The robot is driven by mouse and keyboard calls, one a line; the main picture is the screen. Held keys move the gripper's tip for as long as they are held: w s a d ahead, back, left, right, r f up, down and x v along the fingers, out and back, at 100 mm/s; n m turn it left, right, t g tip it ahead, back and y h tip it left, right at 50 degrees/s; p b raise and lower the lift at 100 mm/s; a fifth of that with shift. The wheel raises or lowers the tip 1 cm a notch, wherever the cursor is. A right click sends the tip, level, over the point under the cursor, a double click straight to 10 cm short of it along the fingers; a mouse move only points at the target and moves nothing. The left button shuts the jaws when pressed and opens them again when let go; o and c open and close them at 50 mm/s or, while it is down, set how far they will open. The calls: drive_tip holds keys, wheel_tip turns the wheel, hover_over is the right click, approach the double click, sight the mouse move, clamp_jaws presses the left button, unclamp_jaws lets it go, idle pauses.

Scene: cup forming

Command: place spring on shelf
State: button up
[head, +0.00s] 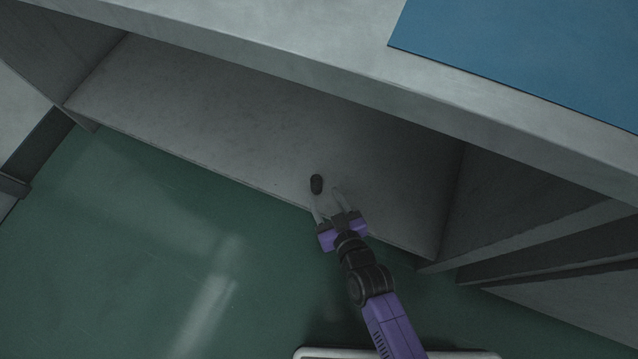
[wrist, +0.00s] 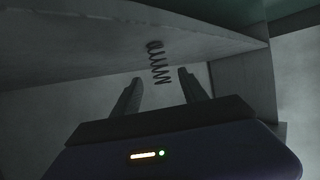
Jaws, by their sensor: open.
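The spring (head: 316,184) is a small dark coil on the grey shelf (head: 230,125), near its front edge, in the head view. In the wrist view its separate coils (wrist: 158,62) show just beyond the fingertips, between their lines. My gripper (head: 325,194) reaches over the shelf's front edge with its two fingers apart. The spring is just past the fingertips, closer to the left one in the head view. The wrist view shows the fingers (wrist: 161,76) open with nothing held between them. Whether a fingertip touches the spring cannot be told.
The grey counter top (head: 290,52) overhangs the shelf, with a blue mat (head: 530,55) on it. A side panel (head: 50,40) bounds the shelf at left, and another closes it at right. The shelf left of the spring is clear. Green floor (head: 130,240) lies in front.

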drive_tip(key=shift+p+v, duration=0.65)
drive_tip(key=shift+v, duration=1.9)
drive_tip(key=s+d+r+m+t+h, duration=0.15)
drive_tip(key=s+d+r, duration=0.25)
drive_tip(key=s+d, duration=0.4)
drive_tip(key=s+d+r+m+h, duration=0.1)
drive_tip(key=s+d+r, duration=0.2)
drive_tip(key=r, duration=0.4)
drive_tip(key=s+d+r+m+h, duration=0.1)
drive_tip(key=s+d+r, duration=0.2)
drive_tip(key=s+r, duration=0.3)
drive_tip(key=s+d+r+m+t+h, duration=0.1)
drive_tip(key=s+d+r+h, duration=0.1)
drive_tip(key=r, duration=0.7)
drive_tip(key=s+d, duration=0.1)
drive_tip(key=s, duration=0.1)
drive_tip(key=shift+s+d+r, duration=0.25)
drive_tip(key=shift+d+r, duration=0.05)
drive_tip(key=shift+d, duration=0.1)
drive_tip(key=shift+m, duration=0.25)
wheel_tip(320, 180, up, 36)
drive_tip(key=p, duration=3.5)
drive_tip(key=shift+f+p, duration=0.25)
drive_tip(key=shift+p, duration=0.1)
